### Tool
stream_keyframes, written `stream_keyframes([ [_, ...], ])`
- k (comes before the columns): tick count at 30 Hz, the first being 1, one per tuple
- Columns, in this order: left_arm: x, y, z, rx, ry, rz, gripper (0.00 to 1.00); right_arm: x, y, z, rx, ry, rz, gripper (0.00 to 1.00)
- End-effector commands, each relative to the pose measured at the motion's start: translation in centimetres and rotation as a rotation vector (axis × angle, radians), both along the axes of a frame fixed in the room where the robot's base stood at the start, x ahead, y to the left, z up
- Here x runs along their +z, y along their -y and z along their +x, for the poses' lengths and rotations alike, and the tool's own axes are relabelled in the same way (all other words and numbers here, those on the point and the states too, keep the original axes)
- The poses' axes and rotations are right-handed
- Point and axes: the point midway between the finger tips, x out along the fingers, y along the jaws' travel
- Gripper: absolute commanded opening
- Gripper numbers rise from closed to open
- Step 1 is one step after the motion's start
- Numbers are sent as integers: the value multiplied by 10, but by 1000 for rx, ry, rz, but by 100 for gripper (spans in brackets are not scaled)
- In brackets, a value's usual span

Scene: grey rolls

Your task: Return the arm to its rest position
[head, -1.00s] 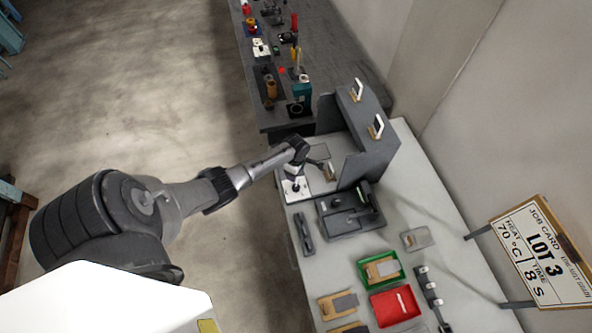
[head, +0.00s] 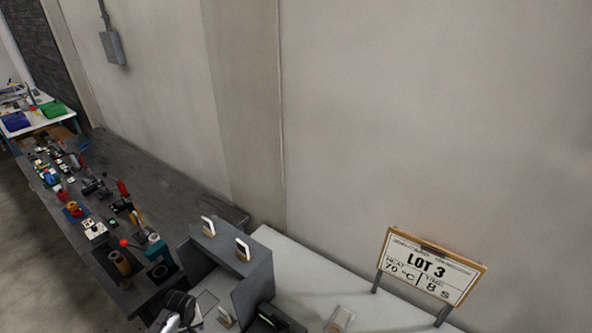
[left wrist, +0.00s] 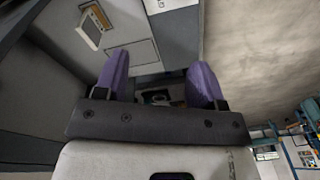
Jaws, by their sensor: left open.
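In the left wrist view my left gripper (left wrist: 158,82) shows two purple fingers standing wide apart with nothing between them. In the head view only a dark and light part of my left arm (head: 180,308) shows at the bottom edge, by the grey partitioned stand (head: 252,290). The rest of that arm is out of the picture. My right gripper is in neither view.
The pale table (head: 300,256) holds the stand, with two white-faced timers (head: 242,249) on top. A dark bench (head: 130,292) with several tools runs to the left. A "LOT 3" job card (head: 430,268) stands at the right. A wall backs both.

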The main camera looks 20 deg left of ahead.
Motion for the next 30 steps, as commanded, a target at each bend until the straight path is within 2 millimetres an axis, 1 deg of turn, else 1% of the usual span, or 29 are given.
stream_keyframes([
  [1, 27, 8, 18, -167, 39, 40, 63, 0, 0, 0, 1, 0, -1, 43],
  [2, 43, 15, 27, -272, 58, 66, 63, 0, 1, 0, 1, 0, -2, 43],
  [3, 64, 26, 38, -401, 86, 104, 63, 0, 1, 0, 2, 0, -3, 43],
  [5, 95, 45, 50, -567, 126, 161, 63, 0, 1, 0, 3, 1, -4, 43],
  [6, 112, 59, 54, -666, 148, 198, 63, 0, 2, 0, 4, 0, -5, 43],
  [7, 124, 69, 54, -731, 164, 225, 63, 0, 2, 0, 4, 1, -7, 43],
  [8, 135, 80, 53, -793, 180, 250, 63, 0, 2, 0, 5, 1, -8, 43],
  [9, 148, 95, 49, -865, 201, 282, 63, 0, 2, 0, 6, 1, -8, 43],
  [11, 166, 118, 39, -956, 234, 325, 63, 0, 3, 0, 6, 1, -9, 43],
  [12, 177, 134, 30, -1003, 258, 346, 63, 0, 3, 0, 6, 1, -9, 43],
  [14, 192, 156, 12, -1048, 299, 370, 63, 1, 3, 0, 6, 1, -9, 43],
  [15, 199, 170, -2, -1062, 327, 376, 63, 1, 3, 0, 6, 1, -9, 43],
  [17, 209, 191, -25, -1077, 370, 376, 63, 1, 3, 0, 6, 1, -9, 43],
  [19, 218, 213, -56, -1089, 417, 360, 63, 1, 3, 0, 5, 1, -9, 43],
  [21, 221, 231, -88, -1094, 443, 325, 63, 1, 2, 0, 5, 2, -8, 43],
  [22, 220, 237, -101, -1095, 447, 305, 63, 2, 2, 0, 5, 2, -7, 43],
  [25, 207, 253, -137, -1095, 421, 231, 63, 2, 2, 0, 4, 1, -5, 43],
  [27, 190, 259, -160, -1091, 372, 178, 63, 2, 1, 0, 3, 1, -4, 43],
  [30, 172, 264, -188, -1084, 315, 121, 63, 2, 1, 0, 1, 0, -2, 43],
])
